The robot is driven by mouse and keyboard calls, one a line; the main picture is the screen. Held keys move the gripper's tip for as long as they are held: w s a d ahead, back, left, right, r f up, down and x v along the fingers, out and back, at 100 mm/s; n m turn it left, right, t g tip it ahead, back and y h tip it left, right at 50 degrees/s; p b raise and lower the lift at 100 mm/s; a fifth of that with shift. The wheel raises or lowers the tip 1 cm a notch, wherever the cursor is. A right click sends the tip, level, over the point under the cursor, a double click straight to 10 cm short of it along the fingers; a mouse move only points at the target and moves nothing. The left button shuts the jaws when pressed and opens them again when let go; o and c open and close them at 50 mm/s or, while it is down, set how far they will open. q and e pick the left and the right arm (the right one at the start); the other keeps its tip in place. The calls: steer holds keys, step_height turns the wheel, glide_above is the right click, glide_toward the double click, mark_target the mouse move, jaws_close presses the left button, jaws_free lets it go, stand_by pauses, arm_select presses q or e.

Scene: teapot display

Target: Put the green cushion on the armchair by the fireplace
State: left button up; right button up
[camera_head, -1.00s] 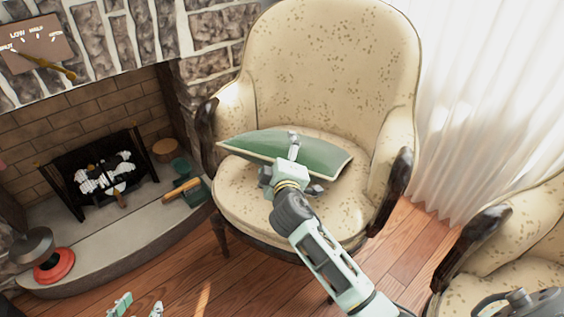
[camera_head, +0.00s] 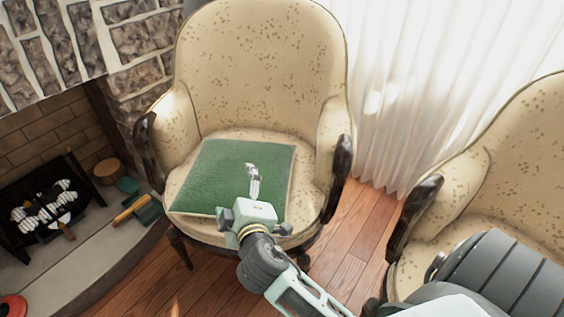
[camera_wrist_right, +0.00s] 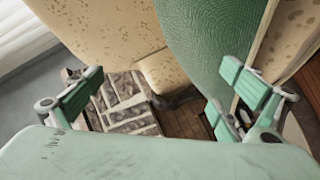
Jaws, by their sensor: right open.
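The green cushion (camera_head: 225,170) lies nearly flat on the seat of the cream, speckled armchair (camera_head: 258,65) by the fireplace. Its front edge comes close to the seat's front rim. My right gripper (camera_head: 252,186) is open and overlaps the cushion's front right part in the head view, hiding some of it. In the right wrist view the cushion (camera_wrist_right: 215,35) rises above the right-hand finger, and the open fingers (camera_wrist_right: 160,95) show nothing clamped between them. Whether a finger touches the cushion cannot be told. My left gripper is not in view.
The stone fireplace (camera_head: 130,65) stands at the left, with a log grate (camera_head: 45,208) and a hearth (camera_head: 85,250). A second armchair (camera_head: 470,185) stands at the right. White curtains (camera_head: 400,90) hang behind. Wooden floor (camera_head: 350,235) lies open between the chairs.

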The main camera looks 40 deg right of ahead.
steer(key=s+d+f+m+g, duration=0.3)
steer(key=s+f+m+g, duration=0.15)
steer(key=s+f, duration=0.4)
steer(key=s+a+f+g+y, duration=0.1)
steer(key=s+g, duration=0.1)
steer(key=s, duration=0.4)
steer(key=s+a+f+m+g+y, duration=0.1)
steer(key=s+f+g+y, duration=0.1)
steer(key=s, duration=0.3)
steer(key=s+a+f+m+g+y, duration=0.1)
steer(key=s+g, duration=0.1)
steer(key=s, duration=0.4)
steer(key=shift+s+a+f+y, duration=0.3)
steer(key=shift+a, duration=0.1)
